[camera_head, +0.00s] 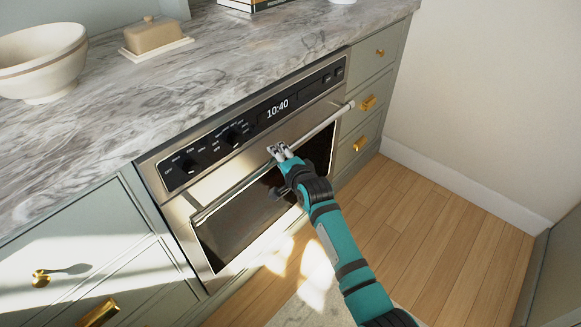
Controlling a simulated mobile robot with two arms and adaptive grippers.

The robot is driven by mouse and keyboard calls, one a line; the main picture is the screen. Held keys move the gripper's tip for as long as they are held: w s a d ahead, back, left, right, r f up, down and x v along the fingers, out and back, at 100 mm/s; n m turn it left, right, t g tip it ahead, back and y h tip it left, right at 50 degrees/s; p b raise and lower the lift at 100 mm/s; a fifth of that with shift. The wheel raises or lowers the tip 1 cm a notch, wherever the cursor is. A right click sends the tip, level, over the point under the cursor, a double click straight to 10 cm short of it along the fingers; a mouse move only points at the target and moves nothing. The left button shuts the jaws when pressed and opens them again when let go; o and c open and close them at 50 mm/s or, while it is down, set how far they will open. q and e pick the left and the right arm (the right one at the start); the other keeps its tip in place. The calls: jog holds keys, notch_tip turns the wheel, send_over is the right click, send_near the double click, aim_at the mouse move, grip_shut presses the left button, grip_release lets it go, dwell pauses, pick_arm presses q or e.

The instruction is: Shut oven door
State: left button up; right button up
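The oven (240,135) is built in under the counter, with a dark control panel reading 10:40. Its steel-framed door with a dark window (240,220) stands upright or close to it; I cannot tell whether it is fully flush. The bar handle (330,120) runs along the door's top. My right gripper (279,150), on a teal arm from the lower right, is at the door's top edge by the middle of the handle. Its light fingertips are close together, and I cannot tell if they touch the door or hold anything. My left gripper is not in view.
A marble counter (215,60) carries stacked bowls (42,62) and a butter dish (153,36). Drawers with brass knobs flank the oven, such as the right drawers (368,85). The wooden floor (420,225) at right is clear, up to a white wall (480,90).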

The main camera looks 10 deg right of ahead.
jog(key=v, duration=0.9)
jog(key=shift+s+r, duration=0.2)
jog(key=shift+s, duration=0.05)
jog(key=shift+d, duration=0.1)
